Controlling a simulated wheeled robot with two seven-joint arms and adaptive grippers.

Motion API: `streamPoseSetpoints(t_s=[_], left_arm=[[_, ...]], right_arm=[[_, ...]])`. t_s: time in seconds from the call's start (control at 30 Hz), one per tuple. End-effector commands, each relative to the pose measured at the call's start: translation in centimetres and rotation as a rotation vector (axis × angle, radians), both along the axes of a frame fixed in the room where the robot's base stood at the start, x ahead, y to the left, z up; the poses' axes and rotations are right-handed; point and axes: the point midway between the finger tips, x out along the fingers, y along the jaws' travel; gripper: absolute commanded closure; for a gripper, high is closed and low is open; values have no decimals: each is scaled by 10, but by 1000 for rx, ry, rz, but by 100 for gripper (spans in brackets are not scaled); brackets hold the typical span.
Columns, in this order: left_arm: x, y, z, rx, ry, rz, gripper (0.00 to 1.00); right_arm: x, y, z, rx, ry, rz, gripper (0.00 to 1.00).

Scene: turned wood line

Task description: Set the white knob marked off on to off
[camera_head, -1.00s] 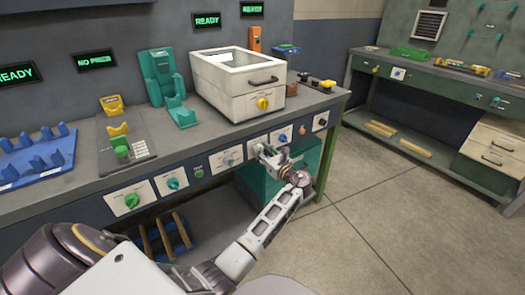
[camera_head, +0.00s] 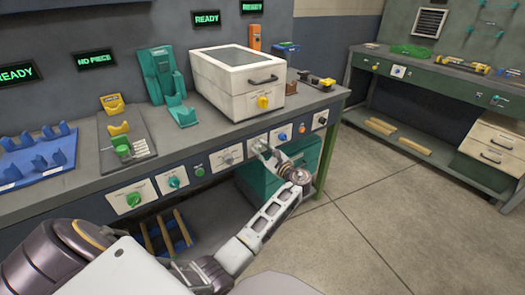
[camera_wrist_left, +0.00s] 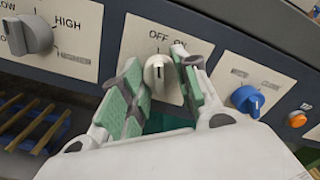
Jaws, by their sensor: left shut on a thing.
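The white knob (camera_wrist_left: 157,72) sits on a pale plate (camera_wrist_left: 133,42) lettered OFF, with a second word mostly covered by a finger. My left gripper (camera_wrist_left: 160,66) has its green-padded fingers on either side of this knob and is shut on it. The knob's ridge stands roughly upright in the left wrist view, below the OFF lettering; its exact setting is hard to tell. In the head view my left gripper (camera_head: 262,149) is at the bench's front panel and hides most of the knob. My right gripper is not in view.
A grey knob (camera_wrist_left: 32,36) marked HIGH is left of the plate; a blue knob (camera_wrist_left: 247,100) and an orange button (camera_wrist_left: 297,119) are right. A white box with a yellow knob (camera_head: 263,102) stands on the bench above. The floor (camera_head: 350,215) at right is clear.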

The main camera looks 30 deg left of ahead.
Motion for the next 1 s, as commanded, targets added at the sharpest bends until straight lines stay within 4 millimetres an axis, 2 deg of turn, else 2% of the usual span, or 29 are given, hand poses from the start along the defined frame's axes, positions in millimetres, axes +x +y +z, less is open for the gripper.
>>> streamPoseSetpoints(t_s=[0.47, 0.5, 0.63, 1.0], left_arm=[[0, 0, -1, -7, -14, 0, 93], [0, 0, -1, -7, -13, 0, 65], [0, 0, -1, -7, -13, 0, 48], [0, -1, 0, -6, -14, 0, 47]], right_arm=[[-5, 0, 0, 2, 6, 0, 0], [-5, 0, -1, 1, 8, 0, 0], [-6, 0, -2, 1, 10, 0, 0], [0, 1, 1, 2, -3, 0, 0]])
